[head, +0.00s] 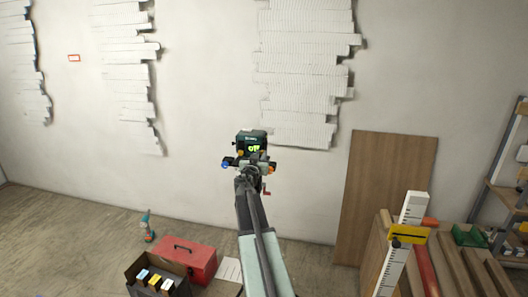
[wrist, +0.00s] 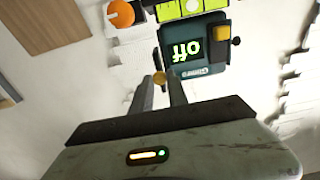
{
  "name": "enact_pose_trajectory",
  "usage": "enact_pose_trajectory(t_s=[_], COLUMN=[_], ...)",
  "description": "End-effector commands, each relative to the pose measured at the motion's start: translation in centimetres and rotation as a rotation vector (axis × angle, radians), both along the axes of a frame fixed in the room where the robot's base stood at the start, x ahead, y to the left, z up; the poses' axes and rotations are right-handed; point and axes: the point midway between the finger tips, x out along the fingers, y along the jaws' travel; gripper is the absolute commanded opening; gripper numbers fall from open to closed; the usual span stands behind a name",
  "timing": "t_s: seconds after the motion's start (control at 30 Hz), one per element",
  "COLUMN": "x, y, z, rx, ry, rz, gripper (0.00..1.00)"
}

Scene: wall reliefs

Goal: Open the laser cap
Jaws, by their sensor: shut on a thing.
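The laser device (head: 251,141), a dark green box with a lit green display, is in front of the wall at my gripper's end in the head view. In the wrist view the laser device (wrist: 194,50) appears upside down and its display reads "off". A yellow switch is on its right side there. My gripper (wrist: 165,77) is shut on a small brass-coloured round knob (wrist: 159,77) at the device's edge. I cannot tell for sure whether this knob belongs to the laser cap. In the head view my arm partly hides the device's lower part.
An orange knob (wrist: 121,13) and a yellow-green level vial (wrist: 190,8) sit beside the device. White ridged reliefs (head: 300,70) line the wall. A wooden panel (head: 385,190) leans at right. A red toolbox (head: 188,262) and an open box (head: 150,275) stand on the floor at left.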

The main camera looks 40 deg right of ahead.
Motion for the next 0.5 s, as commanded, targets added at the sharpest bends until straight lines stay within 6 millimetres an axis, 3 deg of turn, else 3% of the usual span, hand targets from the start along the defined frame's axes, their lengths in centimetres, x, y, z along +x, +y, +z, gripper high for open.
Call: enact_pose_trajectory(t_s=[0.07,0.3,0.33,0.37,0.4,0.5], x=[-0.18,-0.03,-0.03,-0.05,-0.08,-0.13], y=[0.91,0.79,0.79,0.78,0.77,0.71], z=[0.03,0.04,0.04,0.04,0.04,0.03], rx=[-0.001,-0.001,-0.001,-0.001,-0.001,-0.001], ry=[0.0,0.0,0.0,0.0,0.0,0.001], rz=[0.009,0.008,0.008,0.008,0.007,0.005], gripper=[0.0,0.0,0.28,0.36,0.4,0.4])
